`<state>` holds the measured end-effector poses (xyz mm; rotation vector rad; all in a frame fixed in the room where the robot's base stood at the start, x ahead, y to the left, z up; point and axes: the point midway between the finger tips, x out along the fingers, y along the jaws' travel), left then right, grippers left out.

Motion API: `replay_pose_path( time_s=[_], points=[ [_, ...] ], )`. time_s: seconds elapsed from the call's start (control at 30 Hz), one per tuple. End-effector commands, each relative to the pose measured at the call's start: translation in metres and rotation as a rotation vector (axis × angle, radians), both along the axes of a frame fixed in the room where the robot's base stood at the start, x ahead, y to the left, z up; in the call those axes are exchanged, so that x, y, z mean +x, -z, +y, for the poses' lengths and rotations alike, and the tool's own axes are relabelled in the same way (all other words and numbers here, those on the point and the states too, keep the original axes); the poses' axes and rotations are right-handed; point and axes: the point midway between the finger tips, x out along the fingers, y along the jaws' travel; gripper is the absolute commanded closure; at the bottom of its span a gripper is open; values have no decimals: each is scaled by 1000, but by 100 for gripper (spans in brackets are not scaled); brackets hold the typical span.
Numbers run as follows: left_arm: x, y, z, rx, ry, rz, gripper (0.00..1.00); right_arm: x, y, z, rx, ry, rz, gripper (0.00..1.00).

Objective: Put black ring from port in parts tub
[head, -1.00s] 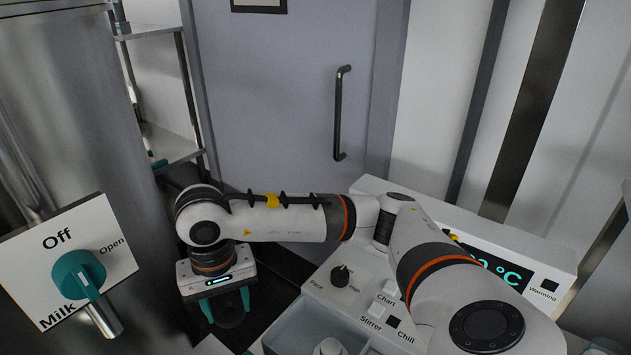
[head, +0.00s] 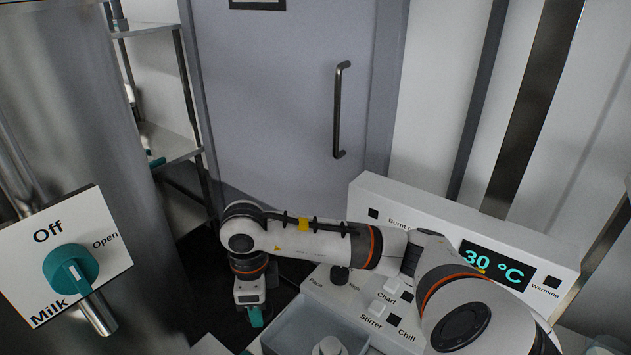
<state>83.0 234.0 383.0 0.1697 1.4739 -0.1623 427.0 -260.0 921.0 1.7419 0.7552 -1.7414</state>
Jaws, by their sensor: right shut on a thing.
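My right gripper (head: 255,318) points down at the lower middle of the head view, just left of a pale open-topped container. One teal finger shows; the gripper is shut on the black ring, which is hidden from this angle. A dark round shape showed between the fingers a second ago. The port is not clearly in view. I cannot tell whether the pale container (head: 288,322) is the parts tub. My left gripper is not in view.
A white control panel (head: 395,305) with knob, buttons and a 30 °C display (head: 494,265) stands at the right. A steel tank with a teal milk valve (head: 71,270) is at the left. A steel shelf (head: 165,142) and grey door (head: 290,110) stand behind.

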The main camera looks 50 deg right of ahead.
Motion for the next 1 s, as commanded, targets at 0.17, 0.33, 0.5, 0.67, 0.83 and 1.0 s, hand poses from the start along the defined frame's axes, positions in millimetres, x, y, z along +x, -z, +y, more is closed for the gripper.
replay_pose_path(
  time_s=[0.17, 0.33, 0.5, 0.67, 0.83, 1.0],
  points=[
    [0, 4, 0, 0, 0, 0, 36, -4, 17, -18, -1, 375, 5, 74],
    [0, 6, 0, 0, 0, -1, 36, -7, 31, -35, -1, 739, 5, 74],
    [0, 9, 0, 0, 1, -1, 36, -13, 45, -53, -4, 1098, 7, 74],
    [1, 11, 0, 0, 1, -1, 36, -17, 55, -68, -5, 1385, 5, 74],
    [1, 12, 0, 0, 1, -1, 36, -20, 60, -79, -4, 1576, 3, 74],
    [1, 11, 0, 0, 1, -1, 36, -22, 73, -82, -6, 1646, 8, 74]
  ],
)
